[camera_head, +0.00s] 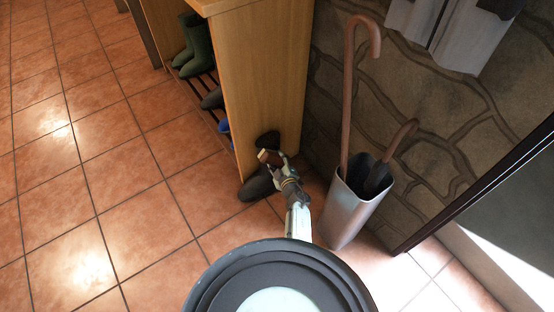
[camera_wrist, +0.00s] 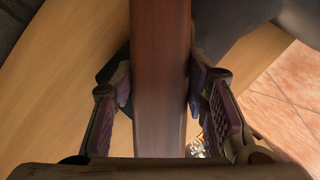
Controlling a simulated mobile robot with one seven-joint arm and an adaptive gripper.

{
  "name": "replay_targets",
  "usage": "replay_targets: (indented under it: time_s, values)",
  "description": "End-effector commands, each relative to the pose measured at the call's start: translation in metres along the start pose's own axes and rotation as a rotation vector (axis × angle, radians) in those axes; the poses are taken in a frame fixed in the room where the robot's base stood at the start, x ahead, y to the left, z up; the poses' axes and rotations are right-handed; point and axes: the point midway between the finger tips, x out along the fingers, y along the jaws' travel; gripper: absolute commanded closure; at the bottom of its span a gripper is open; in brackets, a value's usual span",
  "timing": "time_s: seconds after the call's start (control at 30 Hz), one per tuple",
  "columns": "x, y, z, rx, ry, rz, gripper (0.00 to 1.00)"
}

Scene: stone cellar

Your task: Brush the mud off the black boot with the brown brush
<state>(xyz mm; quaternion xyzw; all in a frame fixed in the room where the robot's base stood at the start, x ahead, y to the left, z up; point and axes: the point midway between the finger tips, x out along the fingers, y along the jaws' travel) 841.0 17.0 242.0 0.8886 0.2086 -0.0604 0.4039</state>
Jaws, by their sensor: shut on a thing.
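The black boot (camera_head: 257,186) stands on the tiled floor by the end panel of the wooden shoe rack, its toe toward the lower left. My gripper (camera_head: 277,163) is in front of its shaft and hides part of it. My gripper is shut on the brown brush (camera_head: 264,156), whose end sticks out to the left. In the wrist view the brush (camera_wrist: 160,80) runs upright between both fingers, and a dark grey part of the boot (camera_wrist: 262,18) shows behind it. I cannot tell whether the brush touches the boot, nor see its bristles or any mud.
The wooden rack (camera_head: 250,75) holds green boots (camera_head: 196,47) and other footwear. A metal umbrella stand (camera_head: 352,206) with a brown cane (camera_head: 348,100) and an umbrella is close on the right, before the stone wall. Tiled floor to the left is clear.

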Motion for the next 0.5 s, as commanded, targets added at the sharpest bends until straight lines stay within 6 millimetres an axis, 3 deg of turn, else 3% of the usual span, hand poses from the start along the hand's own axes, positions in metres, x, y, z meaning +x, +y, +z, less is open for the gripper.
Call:
replay_targets:
  time_s: [0.2,0.5]
  values:
    - [-0.006,0.019,-0.017,-0.001,0.001,0.001,0.81]
    - [-0.004,0.014,-0.011,-0.002,0.0,0.002,0.81]
